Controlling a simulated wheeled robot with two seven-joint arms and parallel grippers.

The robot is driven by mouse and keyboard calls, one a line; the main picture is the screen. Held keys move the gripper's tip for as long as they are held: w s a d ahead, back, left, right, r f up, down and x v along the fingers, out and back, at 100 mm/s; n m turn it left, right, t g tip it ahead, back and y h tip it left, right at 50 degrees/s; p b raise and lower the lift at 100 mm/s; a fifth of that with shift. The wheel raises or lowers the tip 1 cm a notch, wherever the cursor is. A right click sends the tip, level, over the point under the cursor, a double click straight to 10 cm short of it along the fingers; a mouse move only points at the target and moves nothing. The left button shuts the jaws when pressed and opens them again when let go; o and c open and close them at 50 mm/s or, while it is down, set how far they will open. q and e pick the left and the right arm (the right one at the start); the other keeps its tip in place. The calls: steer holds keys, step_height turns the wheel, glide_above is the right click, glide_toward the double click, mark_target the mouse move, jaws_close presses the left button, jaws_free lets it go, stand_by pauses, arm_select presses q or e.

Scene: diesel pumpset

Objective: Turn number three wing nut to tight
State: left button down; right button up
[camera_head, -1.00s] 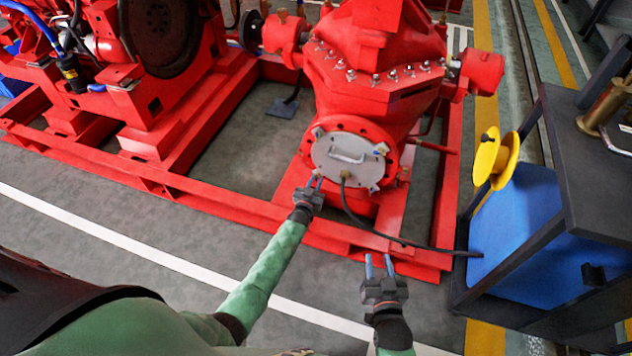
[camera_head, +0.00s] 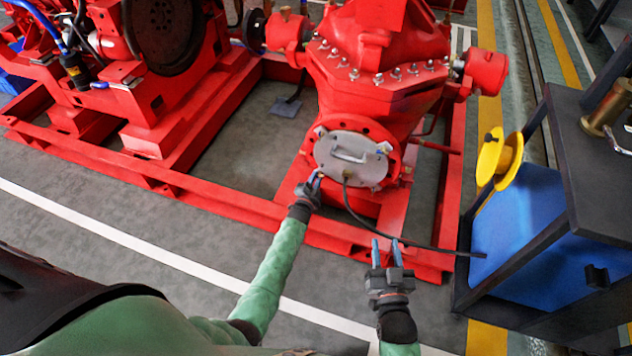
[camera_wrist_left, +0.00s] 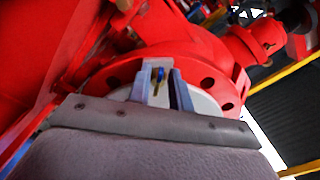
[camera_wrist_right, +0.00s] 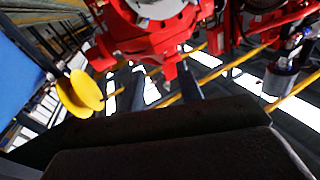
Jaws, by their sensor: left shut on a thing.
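The round grey cover plate (camera_head: 350,158), with a handle across its middle, sits on the red flange of the pump. My left gripper (camera_head: 314,184) is at the lower left edge of the plate. In the left wrist view its two fingers (camera_wrist_left: 158,90) stand on either side of a small brass-coloured stud with a blue tip (camera_wrist_left: 159,76), and it is shut on the wing nut there. The wing nut is mostly hidden by the fingers, and I cannot read its angle. My right gripper (camera_head: 386,248) is open and empty, in front of the red base frame.
A black hose (camera_head: 400,240) runs from the plate to the right, close to my right gripper. A dark cart (camera_head: 535,255) with a blue box (camera_head: 520,225) and a yellow reel (camera_head: 500,160) stands at the right. The grey floor (camera_head: 150,275) in front is clear.

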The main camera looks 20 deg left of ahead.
arm_select(q)
steer(key=m+b, duration=0.2)
steer(key=m, duration=0.4)
steer(key=shift+r, duration=0.2)
arm_select(e)
steer(key=s+d+r+t+y, duration=0.1)
steer(key=r+t, duration=0.3)
steer(key=r, duration=0.8)
steer(key=s+d+r+t+y, duration=0.1)
steer(key=r+t, duration=0.4)
steer(key=r, duration=0.7)
steer(key=shift+s+n, duration=0.3)
steer(key=shift+s, duration=0.35)
steer(key=shift+d, duration=0.1)
arm_select(q)
steer(key=c, duration=1.6)
jaws_free()
steer(key=shift+s+a, duration=0.1)
